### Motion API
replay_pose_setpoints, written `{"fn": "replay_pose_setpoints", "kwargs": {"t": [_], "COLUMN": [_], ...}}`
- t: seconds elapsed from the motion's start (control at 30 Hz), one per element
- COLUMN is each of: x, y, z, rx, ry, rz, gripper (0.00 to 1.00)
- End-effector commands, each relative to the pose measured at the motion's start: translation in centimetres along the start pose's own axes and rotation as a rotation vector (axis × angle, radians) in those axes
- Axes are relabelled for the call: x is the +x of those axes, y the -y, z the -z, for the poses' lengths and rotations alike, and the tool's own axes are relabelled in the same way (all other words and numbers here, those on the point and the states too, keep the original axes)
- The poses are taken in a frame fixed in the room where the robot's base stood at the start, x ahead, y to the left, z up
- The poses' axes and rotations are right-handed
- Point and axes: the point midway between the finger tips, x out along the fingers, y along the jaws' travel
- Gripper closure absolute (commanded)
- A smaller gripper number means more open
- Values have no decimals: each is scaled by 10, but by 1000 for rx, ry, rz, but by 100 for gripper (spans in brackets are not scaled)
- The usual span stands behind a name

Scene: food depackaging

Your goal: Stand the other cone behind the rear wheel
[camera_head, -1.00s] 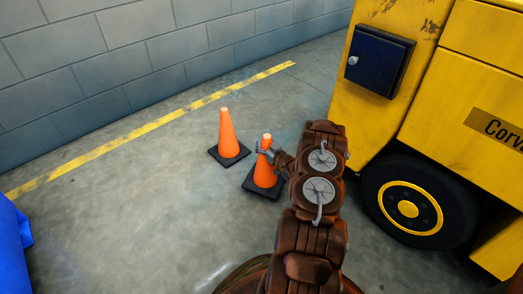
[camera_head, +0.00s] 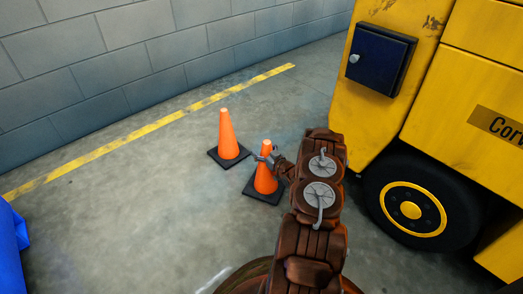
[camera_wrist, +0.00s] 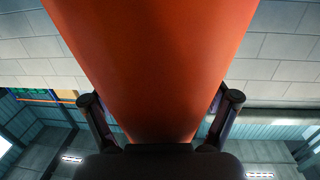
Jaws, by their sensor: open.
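Two orange cones with black square bases stand upright on the floor, left of the yellow vehicle. The farther cone (camera_head: 227,135) stands apart from my gripper. The nearer cone (camera_head: 265,182) is at my gripper (camera_head: 263,156), which reaches its upper part from the right. In the wrist view the nearer cone (camera_wrist: 155,55) fills the middle, with one open finger on each side of it; I cannot tell whether they touch it. The vehicle's black wheel (camera_head: 375,205) with a yellow rim is to the right of my arm.
The yellow vehicle (camera_head: 460,95) with a dark blue box (camera_head: 380,57) fills the right side. A grey block wall (camera_head: 130,55) and a yellow floor line (camera_head: 130,145) run behind the cones. A blue object (camera_head: 10,240) is at the left edge.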

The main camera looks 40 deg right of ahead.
Motion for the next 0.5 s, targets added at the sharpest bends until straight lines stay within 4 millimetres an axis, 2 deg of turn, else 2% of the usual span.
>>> {"fn": "replay_pose_setpoints", "kwargs": {"t": [0.37, 0.5], "x": [0, -6], "y": [0, -1], "z": [1, 2], "rx": [0, -1], "ry": [-1, 0], "rz": [0, -1], "gripper": [12, 12]}}
